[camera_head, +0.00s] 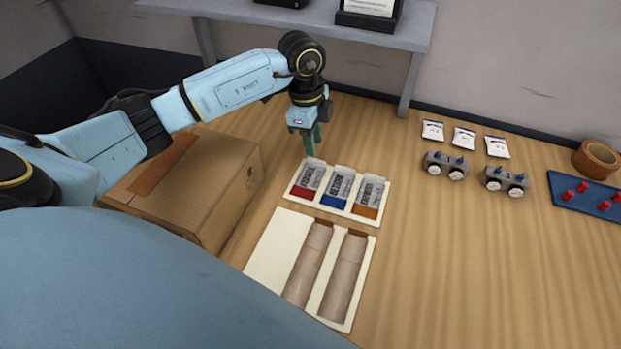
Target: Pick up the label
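My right gripper is not in view.
A cardboard box (222,190) stands left of the holder, under my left arm. A white tray (270,247) with two brownish wrapped tubes lies in front.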

